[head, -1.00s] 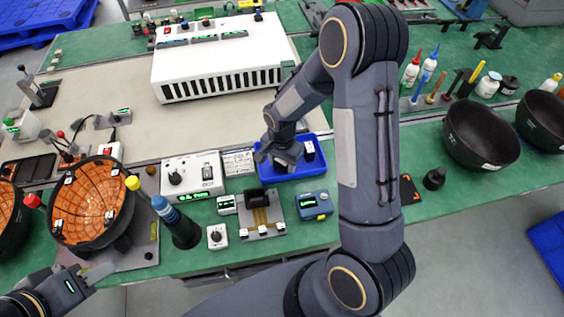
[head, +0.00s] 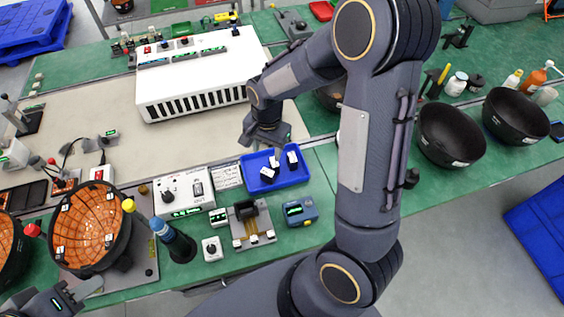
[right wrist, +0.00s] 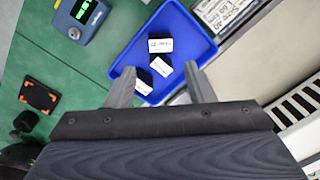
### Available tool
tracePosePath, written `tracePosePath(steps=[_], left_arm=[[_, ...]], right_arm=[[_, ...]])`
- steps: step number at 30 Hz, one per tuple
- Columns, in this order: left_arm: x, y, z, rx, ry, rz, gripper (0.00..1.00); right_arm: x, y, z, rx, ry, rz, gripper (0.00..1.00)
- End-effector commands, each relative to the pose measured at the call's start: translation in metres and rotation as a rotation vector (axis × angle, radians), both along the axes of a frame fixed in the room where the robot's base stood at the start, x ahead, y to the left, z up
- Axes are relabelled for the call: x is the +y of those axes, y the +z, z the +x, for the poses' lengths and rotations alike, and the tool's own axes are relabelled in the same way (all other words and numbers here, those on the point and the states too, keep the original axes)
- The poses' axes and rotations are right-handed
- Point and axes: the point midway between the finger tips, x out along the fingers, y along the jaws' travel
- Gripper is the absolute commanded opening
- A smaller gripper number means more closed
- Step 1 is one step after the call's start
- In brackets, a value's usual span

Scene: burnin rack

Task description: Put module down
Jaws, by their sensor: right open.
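Small dark modules with white labels lie in the blue tray (head: 303,177): one at the left (head: 267,173), one at the middle (head: 275,163) and one at the right (head: 292,158). My right gripper (head: 263,142) is open and empty, above and behind the tray's back edge in the head view. In the right wrist view, the open fingers (right wrist: 159,72) frame the tray (right wrist: 196,32); labelled modules show between and beyond them. My left gripper (head: 82,292) is at the lower left, far from the tray; its jaw opening is unclear.
A white instrument box (head: 182,191) and a small fixture (head: 252,228) stand left of and before the tray. A blue meter (head: 300,211) is just in front. A white vented chassis (head: 195,75) stands behind. Black bowls (head: 450,135) are at the right.

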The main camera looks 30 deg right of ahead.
Motion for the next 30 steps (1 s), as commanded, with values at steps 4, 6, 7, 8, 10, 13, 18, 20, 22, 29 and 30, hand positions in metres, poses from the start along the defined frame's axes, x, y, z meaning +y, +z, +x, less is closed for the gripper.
tracePosePath(steps=[4,6,7,8,10,13,18,20,22,29,30], left_arm=[[0.000,0.000,0.000,0.000,0.000,0.000,0.36],[0.000,0.000,0.000,0.000,0.000,0.000,0.36],[0.000,0.000,0.000,0.000,0.000,0.000,0.36],[0.000,0.000,0.000,0.000,0.000,0.000,0.36],[0.000,0.000,0.000,0.000,0.000,0.000,0.36],[0.000,0.000,0.000,0.000,0.000,0.000,0.36],[0.000,0.000,0.000,0.000,0.000,0.000,0.36],[0.000,0.000,0.000,0.000,0.000,0.000,0.36],[0.000,0.000,0.000,0.000,0.000,0.000,0.36],[0.000,0.000,0.000,0.000,0.000,0.000,0.36],[0.000,0.000,0.000,0.000,0.000,0.000,0.36]], right_arm=[[-0.002,0.056,-0.033,-0.106,0.127,0.096,0.49],[-0.001,0.082,-0.055,-0.171,0.214,0.133,0.49],[0.000,0.092,-0.064,-0.201,0.254,0.144,0.49],[0.001,0.101,-0.075,-0.233,0.293,0.153,0.49],[0.004,0.119,-0.098,-0.307,0.389,0.163,0.49],[0.011,0.138,-0.132,-0.411,0.524,0.153,0.49],[0.022,0.149,-0.173,-0.540,0.705,0.098,0.49],[0.025,0.150,-0.181,-0.566,0.747,0.081,0.49],[0.027,0.150,-0.188,-0.586,0.782,0.065,0.49],[0.029,0.150,-0.192,-0.599,0.807,0.054,0.49],[0.029,0.150,-0.192,-0.599,0.807,0.054,0.49]])
